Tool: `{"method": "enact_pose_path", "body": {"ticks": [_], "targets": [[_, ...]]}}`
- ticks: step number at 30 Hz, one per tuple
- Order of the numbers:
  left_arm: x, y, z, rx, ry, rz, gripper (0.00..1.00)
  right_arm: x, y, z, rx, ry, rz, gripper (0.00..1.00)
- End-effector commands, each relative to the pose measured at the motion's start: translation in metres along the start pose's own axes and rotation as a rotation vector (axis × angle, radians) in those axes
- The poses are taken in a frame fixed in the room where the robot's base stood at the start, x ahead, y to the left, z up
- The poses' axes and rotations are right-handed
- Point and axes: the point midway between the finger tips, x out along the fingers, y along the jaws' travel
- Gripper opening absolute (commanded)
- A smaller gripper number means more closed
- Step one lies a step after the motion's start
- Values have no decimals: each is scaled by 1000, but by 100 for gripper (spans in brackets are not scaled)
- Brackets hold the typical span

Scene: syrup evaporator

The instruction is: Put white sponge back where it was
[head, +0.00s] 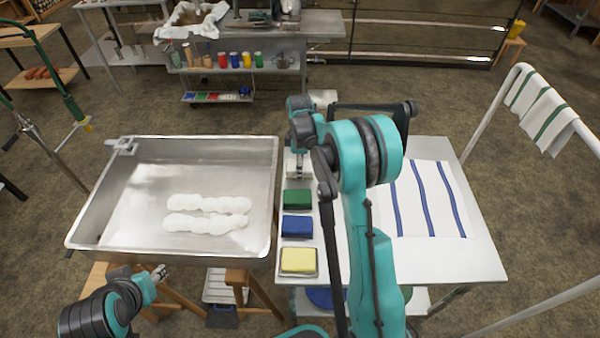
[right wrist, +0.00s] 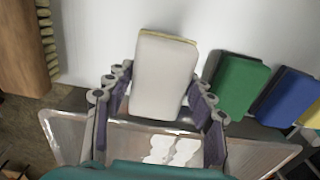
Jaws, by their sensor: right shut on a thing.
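The white sponge (right wrist: 163,75) stands between the two fingers of my right gripper (right wrist: 160,92) in the right wrist view. The gripper is shut on it. A thin yellowish edge shows along the sponge's top. In the head view my right gripper (head: 298,158) is at the far end of the sponge row, beyond the green sponge (head: 297,199). My arm and gripper mostly hide the white sponge and the spot below it there. The blue sponge (head: 297,226) and yellow sponge (head: 298,261) lie nearer. My left gripper (head: 158,272) is low, in front of the steel pan; its finger opening is unclear.
The steel evaporator pan (head: 150,222), with white foam (head: 207,213) in it, stands left of the white table (head: 455,262). A striped cloth (head: 430,200) lies on the table's right. A towel rail (head: 482,115) stands further right. My right arm covers the table's middle.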

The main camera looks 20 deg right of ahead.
Motion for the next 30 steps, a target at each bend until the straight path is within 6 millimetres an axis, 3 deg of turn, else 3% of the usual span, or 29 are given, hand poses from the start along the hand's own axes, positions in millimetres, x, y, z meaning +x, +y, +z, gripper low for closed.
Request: {"method": "enact_pose_path", "body": {"ticks": [3, 15, 16, 18, 30], "targets": [[9, 0, 7, 0, 0, 0, 40, 21, 0, 0, 0, 0, 0, 27], [11, 0, 8, 0, 0, 0, 40, 25, 0, 0, 0, 0, 0, 27], [10, 0, 8, 0, 0, 0, 40, 25, 0, 0, 0, 0, 0, 59], [10, 0, 7, 0, 0, 0, 40, 24, 0, 0, 0, 0, 0, 75], [6, 0, 4, 0, 0, 0, 40, 17, 0, 0, 0, 0, 0, 75]]}}
